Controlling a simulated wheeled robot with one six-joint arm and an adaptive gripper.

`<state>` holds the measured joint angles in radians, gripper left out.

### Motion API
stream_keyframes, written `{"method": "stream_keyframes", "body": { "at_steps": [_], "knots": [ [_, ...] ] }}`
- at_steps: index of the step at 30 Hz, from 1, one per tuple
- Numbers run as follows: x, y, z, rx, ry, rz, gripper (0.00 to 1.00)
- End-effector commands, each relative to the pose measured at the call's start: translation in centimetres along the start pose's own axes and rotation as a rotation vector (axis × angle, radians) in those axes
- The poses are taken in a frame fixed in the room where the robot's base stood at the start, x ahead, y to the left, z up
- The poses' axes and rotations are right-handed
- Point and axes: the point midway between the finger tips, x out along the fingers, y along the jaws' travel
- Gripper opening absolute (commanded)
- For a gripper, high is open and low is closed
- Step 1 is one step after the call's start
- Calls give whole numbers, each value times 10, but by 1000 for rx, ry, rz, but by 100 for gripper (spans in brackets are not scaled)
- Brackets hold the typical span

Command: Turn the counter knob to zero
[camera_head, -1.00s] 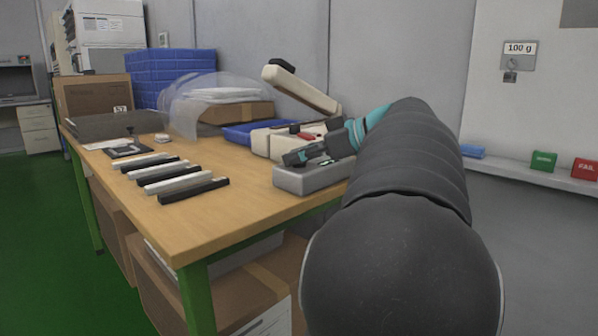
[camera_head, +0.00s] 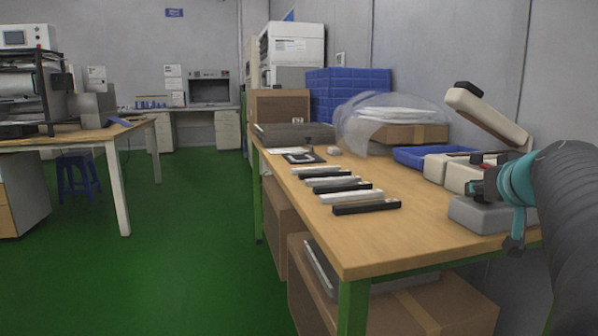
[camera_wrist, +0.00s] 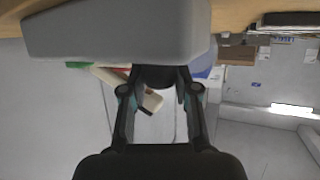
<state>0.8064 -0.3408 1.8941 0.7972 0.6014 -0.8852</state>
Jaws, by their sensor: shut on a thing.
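A grey box-shaped device (camera_head: 478,214), which seems to be the counter, sits at the table's right front edge. In the wrist view the same grey body (camera_wrist: 115,32) fills the upper left. A dark round part, seemingly the knob (camera_wrist: 158,74), sticks out from its side. My gripper (camera_wrist: 160,92) has one finger on each side of this part and is shut on it. In the head view my teal wrist and dark arm cover the device's right end. No dial or digits can be read.
Black and white bars (camera_head: 342,188) lie in a row on the wooden table (camera_head: 440,240). A cream machine with a raised arm (camera_head: 490,115) and a blue tray (camera_head: 425,155) stand behind the device. Green floor (camera_head: 200,240) is open to the left.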

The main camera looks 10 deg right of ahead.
Motion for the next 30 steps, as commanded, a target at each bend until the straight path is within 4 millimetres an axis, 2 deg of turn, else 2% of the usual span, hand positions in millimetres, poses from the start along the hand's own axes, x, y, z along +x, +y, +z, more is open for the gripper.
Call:
{"method": "stream_keyframes", "body": {
  "at_steps": [10,27,28,30],
  "knots": [
    [0,-1,0,32,-3,79,0],
    [1,0,2,41,-5,96,0],
    [1,0,2,41,-5,96,35],
    [1,0,2,41,-4,96,52]
  ]
}}
